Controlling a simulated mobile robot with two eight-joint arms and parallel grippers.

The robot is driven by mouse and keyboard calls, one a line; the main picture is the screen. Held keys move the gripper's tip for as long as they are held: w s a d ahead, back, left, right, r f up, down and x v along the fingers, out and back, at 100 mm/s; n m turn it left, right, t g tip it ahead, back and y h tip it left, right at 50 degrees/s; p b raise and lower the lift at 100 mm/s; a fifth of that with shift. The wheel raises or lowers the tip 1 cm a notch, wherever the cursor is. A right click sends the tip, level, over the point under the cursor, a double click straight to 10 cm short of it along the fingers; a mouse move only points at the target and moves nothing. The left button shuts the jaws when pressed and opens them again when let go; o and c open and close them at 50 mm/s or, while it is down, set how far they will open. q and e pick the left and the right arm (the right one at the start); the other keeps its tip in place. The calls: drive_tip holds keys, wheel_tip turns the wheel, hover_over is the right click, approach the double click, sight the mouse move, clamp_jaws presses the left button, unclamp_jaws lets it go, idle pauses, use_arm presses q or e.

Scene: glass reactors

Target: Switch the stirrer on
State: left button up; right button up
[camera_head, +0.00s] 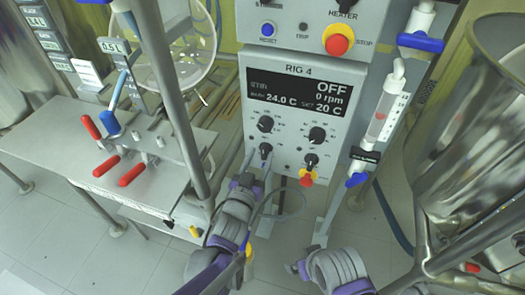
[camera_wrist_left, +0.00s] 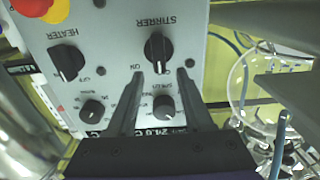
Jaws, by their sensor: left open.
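The stirrer knob (camera_wrist_left: 158,50) is a black rotary switch on the white RIG 4 control panel (camera_head: 345,115). In the head view it is the lower-left knob (camera_head: 265,148). The display (camera_head: 300,93) reads STIR OFF, 0 rpm. My left gripper (camera_wrist_left: 160,74) is open in front of the panel. Its fingertips sit to either side just short of the stirrer knob, with a gap on both sides. The smaller speed knob (camera_wrist_left: 165,105) shows between the fingers. My right arm is at the lower right of the head view; its fingers cannot be made out.
The heater knob (camera_wrist_left: 66,62) is beside the stirrer knob. A red and yellow stop button (camera_head: 306,178) is below it, another (camera_head: 338,40) above the display. A bench with red-handled valves (camera_head: 133,174) stands left, a large metal vessel (camera_head: 475,120) right.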

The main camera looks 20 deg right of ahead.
sight(265, 151)
use_arm(q)
drive_tip(key=shift+x, duration=1.3)
clamp_jaws()
